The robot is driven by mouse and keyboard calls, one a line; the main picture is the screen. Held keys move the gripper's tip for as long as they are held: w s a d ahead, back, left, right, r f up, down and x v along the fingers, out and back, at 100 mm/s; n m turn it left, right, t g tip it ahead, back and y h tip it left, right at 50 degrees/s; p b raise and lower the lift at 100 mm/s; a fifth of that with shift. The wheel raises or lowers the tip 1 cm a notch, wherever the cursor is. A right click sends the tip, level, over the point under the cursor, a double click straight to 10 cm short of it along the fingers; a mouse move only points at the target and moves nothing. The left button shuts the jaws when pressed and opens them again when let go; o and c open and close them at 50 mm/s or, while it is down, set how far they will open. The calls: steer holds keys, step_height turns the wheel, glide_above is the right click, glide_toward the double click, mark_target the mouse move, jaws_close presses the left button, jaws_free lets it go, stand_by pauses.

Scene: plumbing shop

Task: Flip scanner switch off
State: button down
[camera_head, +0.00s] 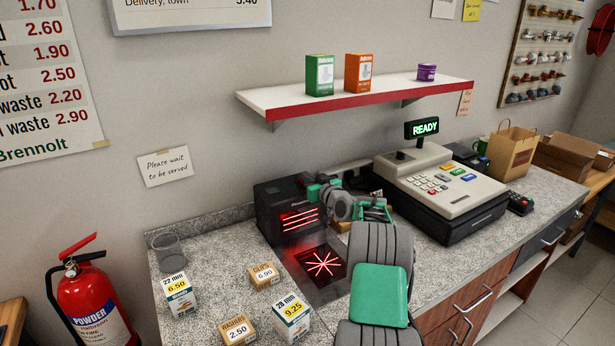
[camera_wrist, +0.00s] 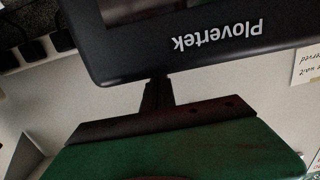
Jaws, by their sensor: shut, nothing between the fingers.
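The scanner (camera_head: 272,212) is a black box on the counter, against the wall. Red lines glow on its front, and a red star pattern glows on the dark scan plate (camera_head: 331,281) before it. My gripper (camera_head: 318,190) is at the scanner's upper right side, partly hidden by my own wrist. In the wrist view the scanner's black casing (camera_wrist: 205,62) carries the upside-down name "Plovertek". There the fingers of my gripper (camera_wrist: 157,88) are together, with their tips at the casing's edge; I cannot tell whether they touch it. The switch is not visible in either view.
The cash register (camera_head: 440,190), reading READY, stands to the right of my arm. A power strip with black plugs (camera_wrist: 32,48) shows at the wrist view's left. The shelf (camera_head: 360,98) hangs above. Small boxes (camera_head: 291,316) and a glass (camera_head: 168,250) stand on the front left counter.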

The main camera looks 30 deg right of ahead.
steer(key=shift+f, duration=0.1)
steer(key=f+b, duration=0.1)
steer(key=b, duration=0.2)
steer(key=shift+w+f, duration=0.1)
steer(key=b, duration=0.4)
steer(key=shift+w, duration=0.2)
steer(key=shift+w+r, duration=0.1)
steer(key=shift+r, duration=0.9)
steer(key=r, duration=0.2)
steer(key=r+p, duration=0.1)
steer(key=shift+w+r, duration=0.2)
steer(key=shift+r, duration=0.15)
steer(key=s+r+b, duration=0.2)
steer(key=s+b, duration=0.1)
steer(key=s, duration=0.6)
steer(key=shift+s+a+r, duration=0.25)
steer(key=shift+r, duration=0.15)
